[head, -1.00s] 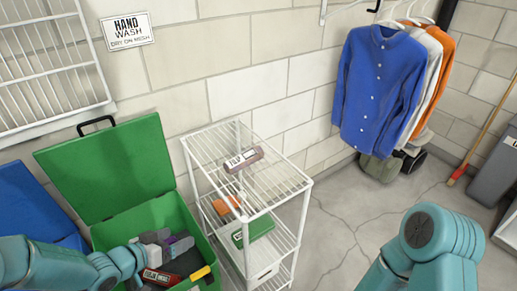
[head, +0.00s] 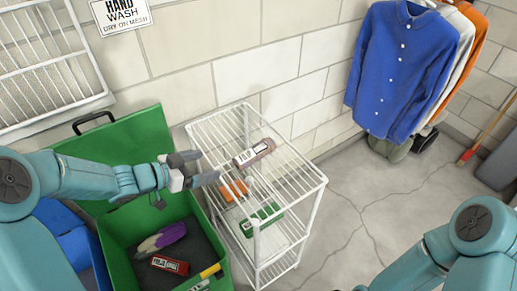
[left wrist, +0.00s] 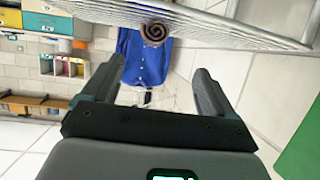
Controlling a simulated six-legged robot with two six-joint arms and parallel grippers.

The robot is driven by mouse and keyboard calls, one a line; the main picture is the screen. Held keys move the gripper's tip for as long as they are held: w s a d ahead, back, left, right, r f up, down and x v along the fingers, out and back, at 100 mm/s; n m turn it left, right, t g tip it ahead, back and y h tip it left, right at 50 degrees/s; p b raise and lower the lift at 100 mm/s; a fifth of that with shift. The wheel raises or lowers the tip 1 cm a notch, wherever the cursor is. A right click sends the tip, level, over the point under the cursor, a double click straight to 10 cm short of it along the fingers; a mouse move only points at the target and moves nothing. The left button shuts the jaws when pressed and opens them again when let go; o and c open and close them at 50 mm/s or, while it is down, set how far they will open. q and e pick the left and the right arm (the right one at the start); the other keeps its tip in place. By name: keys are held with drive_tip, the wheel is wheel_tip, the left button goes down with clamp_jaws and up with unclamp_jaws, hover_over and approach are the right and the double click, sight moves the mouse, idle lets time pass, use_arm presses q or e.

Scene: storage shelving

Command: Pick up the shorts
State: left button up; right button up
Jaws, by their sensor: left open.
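I cannot pick out any item as shorts for certain. A mauve-brown roll with a white label (head: 254,153) lies on the top shelf of the white wire rack (head: 318,184); its label is too small to read surely. The left wrist view shows the roll's spiral end (left wrist: 156,32) beyond the fingers. My left gripper (head: 196,168) is open and empty at the rack's left edge, left of the roll and apart from it. It also shows in the left wrist view (left wrist: 157,77). My right gripper is out of view; only my right arm shows.
The open green bin (head: 118,238) holds a purple-and-cream item (head: 163,238) and a red-labelled item (head: 170,265). Lower rack shelves hold an orange item (head: 234,190) and a green one (head: 262,218). A blue shirt (head: 402,75) hangs at right. The floor right of the rack is clear.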

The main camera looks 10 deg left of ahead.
sight(233, 160)
use_arm(q)
drive_tip(key=x, duration=0.7)
drive_tip(key=shift+w+d+f+b, duration=0.15)
drive_tip(key=shift+d+f+b, duration=0.1)
drive_tip(key=shift+f+b, duration=0.1)
drive_tip(key=shift+x, duration=0.95)
drive_tip(key=x, duration=0.4)
drive_tip(key=shift+d+r, duration=0.15)
drive_tip(key=shift+d, duration=0.2)
drive_tip(key=shift+w+d, duration=0.15)
drive_tip(key=shift+c, duration=0.3)
drive_tip(key=c, duration=1.1)
